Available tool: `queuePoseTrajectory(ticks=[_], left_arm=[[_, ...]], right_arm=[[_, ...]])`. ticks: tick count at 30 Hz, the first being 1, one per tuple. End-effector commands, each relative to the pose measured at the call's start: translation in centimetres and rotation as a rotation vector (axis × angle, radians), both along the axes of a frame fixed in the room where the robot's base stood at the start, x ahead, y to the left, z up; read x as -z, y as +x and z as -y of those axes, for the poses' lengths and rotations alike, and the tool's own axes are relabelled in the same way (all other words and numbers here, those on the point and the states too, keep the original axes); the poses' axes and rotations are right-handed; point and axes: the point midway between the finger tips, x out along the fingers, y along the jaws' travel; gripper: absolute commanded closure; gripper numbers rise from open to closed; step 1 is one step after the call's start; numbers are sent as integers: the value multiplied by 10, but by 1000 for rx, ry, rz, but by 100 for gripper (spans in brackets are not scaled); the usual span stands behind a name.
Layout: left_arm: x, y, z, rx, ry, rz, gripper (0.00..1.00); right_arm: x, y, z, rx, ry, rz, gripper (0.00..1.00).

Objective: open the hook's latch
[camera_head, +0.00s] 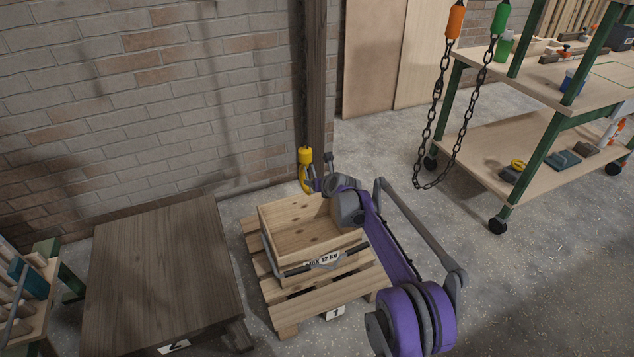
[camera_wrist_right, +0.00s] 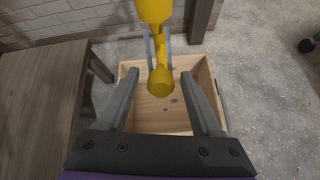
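My right gripper (camera_wrist_right: 160,76) is open, with a finger on each side of the hook and visible gaps. In the head view my right gripper (camera_head: 316,182) is close to the hook, partly hidden by its wrist. My left gripper is out of view.
The open wooden crate (camera_head: 283,262) sits on a pallet (camera_head: 286,315) below the hook. A brown table (camera_head: 160,260) stands left of it. A brick wall and post are behind. A chain (camera_head: 424,130) hangs at right, near a wheeled workbench (camera_head: 530,150).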

Motion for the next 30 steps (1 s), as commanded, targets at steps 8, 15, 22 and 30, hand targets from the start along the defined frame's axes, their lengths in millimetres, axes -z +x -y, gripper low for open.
queuePoseTrajectory(ticks=[8, 15, 22, 30], left_arm=[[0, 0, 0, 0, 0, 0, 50], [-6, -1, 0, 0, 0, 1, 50], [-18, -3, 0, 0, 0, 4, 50], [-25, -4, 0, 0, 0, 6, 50]], right_arm=[[0, 0, 0, 0, 0, 0, 31], [-14, -16, 6, 2, 0, 1, 31], [-40, -51, 17, 1, -1, 0, 31], [-61, -80, 26, 0, 0, 0, 31]])
